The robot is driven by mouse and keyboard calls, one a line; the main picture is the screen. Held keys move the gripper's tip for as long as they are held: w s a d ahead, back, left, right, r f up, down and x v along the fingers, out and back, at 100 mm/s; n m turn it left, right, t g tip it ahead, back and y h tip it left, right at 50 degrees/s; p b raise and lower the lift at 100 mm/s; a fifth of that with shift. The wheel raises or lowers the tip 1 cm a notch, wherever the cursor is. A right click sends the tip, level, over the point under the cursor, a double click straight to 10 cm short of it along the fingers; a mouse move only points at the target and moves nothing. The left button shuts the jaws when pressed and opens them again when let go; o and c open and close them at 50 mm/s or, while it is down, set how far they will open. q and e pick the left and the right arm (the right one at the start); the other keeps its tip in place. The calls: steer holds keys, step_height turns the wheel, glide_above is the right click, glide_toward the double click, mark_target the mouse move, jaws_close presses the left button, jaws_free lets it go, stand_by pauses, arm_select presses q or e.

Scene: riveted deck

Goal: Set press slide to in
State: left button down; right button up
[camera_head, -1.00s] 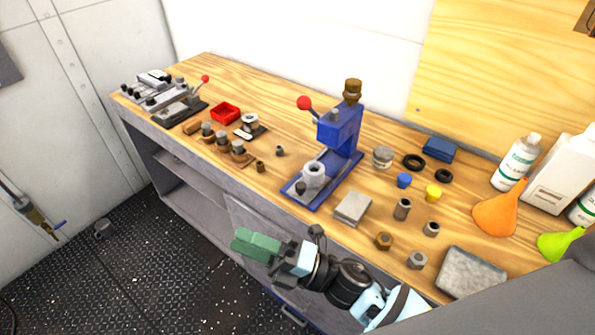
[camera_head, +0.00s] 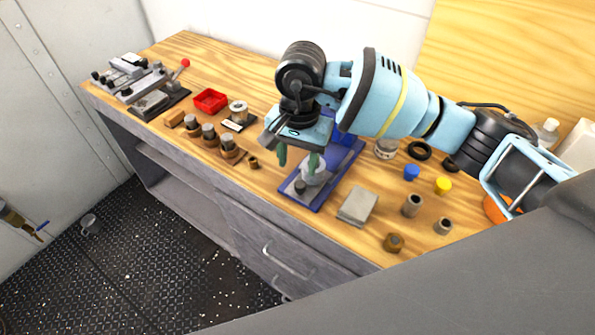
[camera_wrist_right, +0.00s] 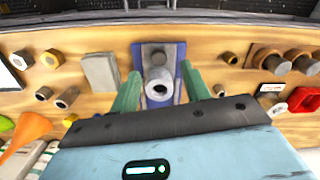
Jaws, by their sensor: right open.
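The blue press (camera_head: 335,160) stands on the wooden bench, its upper part mostly hidden behind my right arm. On its blue base, a grey ring-shaped nest (camera_head: 314,175) and a small dark knob (camera_head: 299,187) sit toward the front edge; I take these as the slide. In the right wrist view the nest (camera_wrist_right: 159,88) and the knob (camera_wrist_right: 157,57) show clearly. My right gripper (camera_head: 298,160) points down over the front of the press, open and empty. In the right wrist view its green fingers (camera_wrist_right: 160,72) are on either side of the slide. Contact cannot be told.
A grey block (camera_head: 357,206) lies right of the press base. Bushings, blue and yellow caps (camera_head: 442,185) and a brass nut (camera_head: 393,243) stand further right. Several fittings, a red tray (camera_head: 210,101) and a lever fixture (camera_head: 160,100) are on the left.

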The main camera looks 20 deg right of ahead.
mark_target(300, 183)
steer(key=shift+w+d+r, duration=0.3)
steer(key=shift+d, duration=0.15)
steer(key=shift+f, duration=3.95)
steer(key=shift+c, duration=0.2)
jaws_close()
